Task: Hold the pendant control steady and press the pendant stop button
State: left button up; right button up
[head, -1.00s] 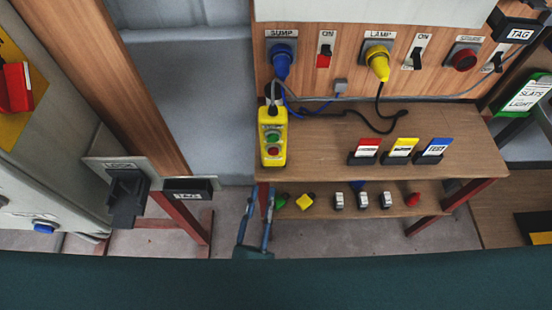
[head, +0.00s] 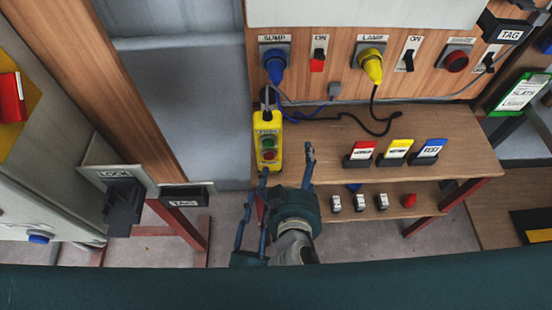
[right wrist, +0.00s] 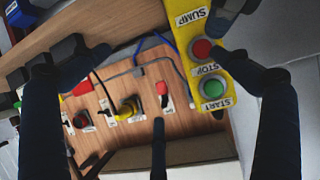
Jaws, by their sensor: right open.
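The yellow pendant control (head: 279,132) hangs upright by its cable at the left end of the wooden bench. It has a green start button (head: 267,142) and a red stop button (head: 269,155) below it. In the right wrist view the pendant (right wrist: 190,22) is at upper right, with the stop button (right wrist: 201,49) and start button (right wrist: 213,89) labelled. My right gripper (head: 286,160) is open and empty, just below and right of the pendant; whether a finger touches it is unclear. My left gripper (head: 255,203) is below the pendant, its fingers apart, partly overlapped by the right one.
The wooden bench (head: 330,145) carries red, yellow and blue tag cards (head: 396,150) to the right. The blue sump plug (head: 275,68) and yellow lamp plug (head: 371,68) are on the panel behind, with loose cables on the bench. A lower shelf (head: 395,203) holds small items.

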aim_at(274, 137)
jog(key=a+r+y, duration=0.1)
jog(key=a+r, duration=0.3)
jog(key=a, duration=0.1)
pick_arm(q)
jog(key=shift+a, duration=0.1)
pick_arm(e)
jog(key=shift+m, duration=0.3)
jog(key=x, duration=1.1)
jog(key=shift+w+r, duration=0.1)
jog(key=shift+r, duration=0.2)
jog(key=shift+d, duration=0.1)
jog(key=c, duration=1.5)
pick_arm(q)
grip_shut()
pick_arm(e)
jog(key=shift+c, duration=0.7)
